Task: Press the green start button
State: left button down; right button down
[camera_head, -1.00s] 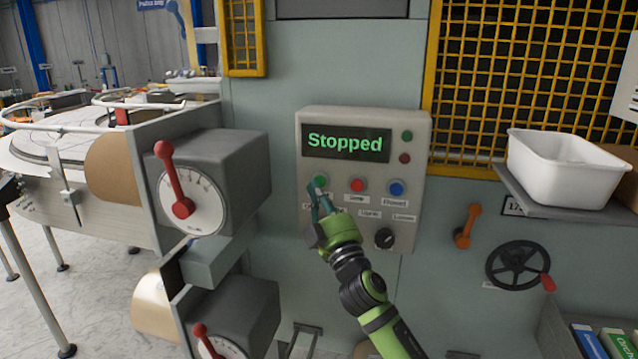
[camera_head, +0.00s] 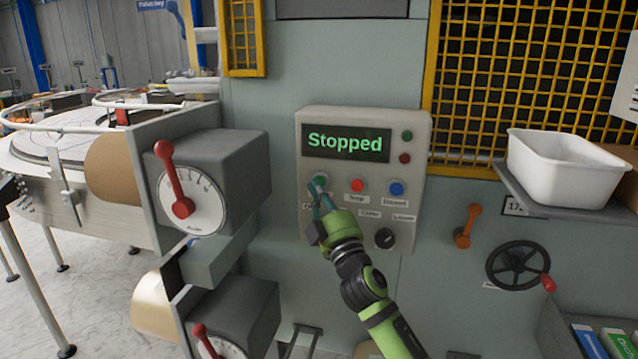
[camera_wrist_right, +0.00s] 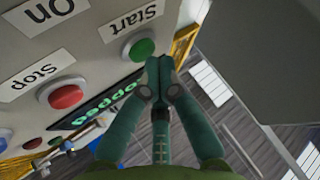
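The green start button (camera_head: 320,180) is at the left of the button row on the grey control panel (camera_head: 411,225). Its display (camera_head: 347,143) reads "Stopped" in green letters. My right gripper (camera_head: 319,190) is just below and at the button, partly covering its lower edge. In the right wrist view the green button (camera_wrist_right: 142,50), labelled "Start", lies just left of my right fingertips (camera_wrist_right: 160,60), which are together with nothing between them. I cannot tell whether they touch the button. My left gripper is not in view.
Red (camera_head: 358,186) and blue (camera_head: 396,188) buttons sit to the right of the green one, with a black knob (camera_head: 384,238) below. A dial box with a red lever (camera_head: 171,170) stands out at left. A white bin (camera_head: 566,170) and a handwheel (camera_head: 517,265) are at right.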

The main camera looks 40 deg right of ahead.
jog(key=shift+w+d, duration=0.25)
jog(key=shift+d, duration=0.1)
dwell(0.6)
jog(key=shift+s+a, duration=0.55)
jog(key=shift+a, duration=0.1)
jog(key=shift+s+a+p, duration=0.55)
jog(key=shift+s+a, duration=1.1)
jog(key=shift+a, duration=0.25)
